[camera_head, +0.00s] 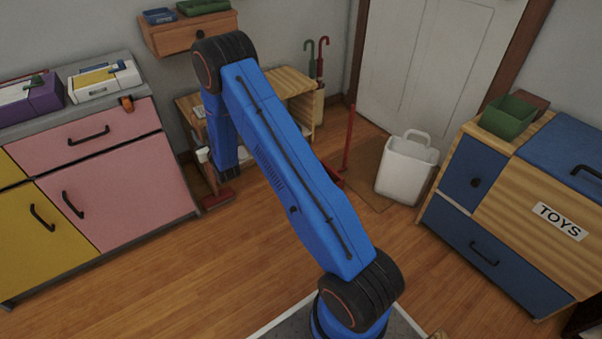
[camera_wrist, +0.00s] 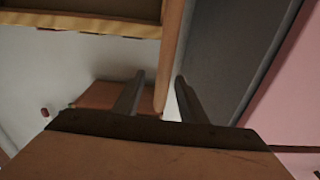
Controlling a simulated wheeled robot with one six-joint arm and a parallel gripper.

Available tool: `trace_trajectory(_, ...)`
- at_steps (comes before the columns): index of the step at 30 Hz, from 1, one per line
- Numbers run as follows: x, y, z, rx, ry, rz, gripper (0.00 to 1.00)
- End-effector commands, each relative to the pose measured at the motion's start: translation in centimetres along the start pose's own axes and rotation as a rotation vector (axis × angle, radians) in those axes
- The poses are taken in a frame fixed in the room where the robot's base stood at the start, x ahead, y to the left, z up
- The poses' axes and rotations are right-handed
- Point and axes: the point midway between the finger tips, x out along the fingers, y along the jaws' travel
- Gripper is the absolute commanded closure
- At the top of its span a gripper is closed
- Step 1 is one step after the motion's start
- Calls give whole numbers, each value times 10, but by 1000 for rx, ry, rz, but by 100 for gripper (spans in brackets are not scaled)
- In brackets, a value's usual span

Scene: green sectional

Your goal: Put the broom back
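In the wrist view, my gripper (camera_wrist: 159,76) has its two dark fingers apart. A light brown rod, apparently the broom handle (camera_wrist: 172,48), runs down between them, with its rounded near end close to the palm. Gaps show on both sides, so the fingers do not look closed on it. In the head view, the red broom head (camera_head: 216,198) is on the floor beside the pink cabinet. My blue arm reaches toward that corner and hides most of the handle. My gripper is not clear there.
The pink and yellow cabinet (camera_head: 112,190) stands left of the broom. A low wooden shelf (camera_head: 290,84) and a wall drawer (camera_head: 190,35) are near my arm. A red dustpan (camera_head: 335,175), white bin (camera_head: 405,170) and toy chest (camera_head: 490,235) are right. The left foreground floor is clear.

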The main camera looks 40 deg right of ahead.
Motion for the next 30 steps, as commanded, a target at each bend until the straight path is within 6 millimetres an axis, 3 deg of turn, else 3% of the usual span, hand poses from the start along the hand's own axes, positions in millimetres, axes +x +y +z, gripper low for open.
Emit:
trace_trajectory(1,0,1,-13,1,-13,0,62)
trace_trajectory(8,-5,3,-59,5,-101,-3,62)
trace_trajectory(14,-19,6,-104,8,-188,-5,62)
trace_trajectory(23,-66,11,-174,11,-343,-9,62)
trace_trajectory(30,-121,16,-222,10,-467,-12,62)
